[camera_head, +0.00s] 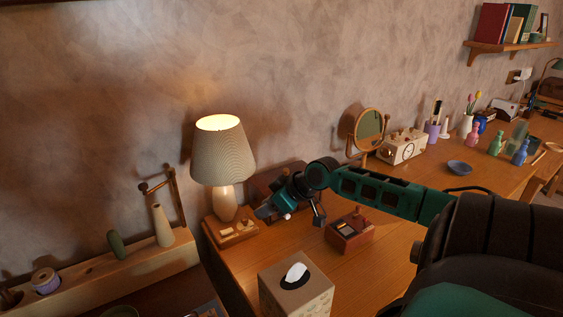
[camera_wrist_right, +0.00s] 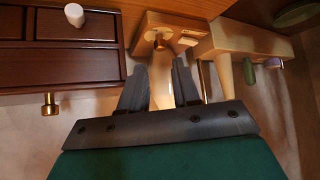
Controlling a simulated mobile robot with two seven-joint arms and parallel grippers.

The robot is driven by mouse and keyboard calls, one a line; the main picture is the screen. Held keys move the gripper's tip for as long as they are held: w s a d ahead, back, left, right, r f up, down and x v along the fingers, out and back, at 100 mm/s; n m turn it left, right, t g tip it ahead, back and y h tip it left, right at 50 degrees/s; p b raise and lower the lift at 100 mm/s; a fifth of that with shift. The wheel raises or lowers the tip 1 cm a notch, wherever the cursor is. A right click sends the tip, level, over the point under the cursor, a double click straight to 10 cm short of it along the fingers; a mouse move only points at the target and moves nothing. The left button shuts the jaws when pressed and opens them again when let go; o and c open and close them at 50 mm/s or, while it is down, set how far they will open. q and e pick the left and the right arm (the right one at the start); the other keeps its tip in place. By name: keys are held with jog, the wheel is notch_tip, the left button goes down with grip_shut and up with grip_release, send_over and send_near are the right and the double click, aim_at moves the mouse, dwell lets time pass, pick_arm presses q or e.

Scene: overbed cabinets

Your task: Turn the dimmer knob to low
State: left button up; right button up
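The lamp (camera_head: 222,155) is lit and stands on a small wooden base (camera_head: 232,236) at the table's left end. In the right wrist view, the wooden base (camera_wrist_right: 148,22) carries a round brass knob (camera_wrist_right: 160,42), which looks like the dimmer, and a small pale plate beside it. My right gripper (camera_head: 262,212) is just right of the lamp's foot. In the wrist view its two dark fingers (camera_wrist_right: 160,82) are apart with nothing held between them, and the knob lies beyond their tips, roughly in line with the gap. The knob's setting cannot be read. My left gripper is out of view.
A dark wooden drawer box (camera_wrist_right: 72,50) with small knobs stands close beside the gripper. A tissue box (camera_head: 297,290) and a small reddish box (camera_head: 349,230) stand on the table. A pale ledge (camera_head: 110,272) with a vase is at left.

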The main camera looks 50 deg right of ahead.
jog(key=p+v, duration=0.1)
jog(key=v, duration=0.5)
jog(key=shift+o, duration=0.3)
jog(key=shift+o, duration=0.8)
jog(key=shift+a, duration=0.1)
jog(key=shift+o, duration=0.3)
jog(key=shift+a+f, duration=0.2)
jog(key=shift+a, duration=0.1)
jog(key=m+h, duration=0.4)
jog(key=m, duration=0.1)
send_near(245, 219)
jog(key=x, duration=0.8)
jog(key=shift+r+p, duration=0.1)
jog(key=shift+p, duration=0.2)
jog(key=shift+c, duration=0.4)
grip_shut()
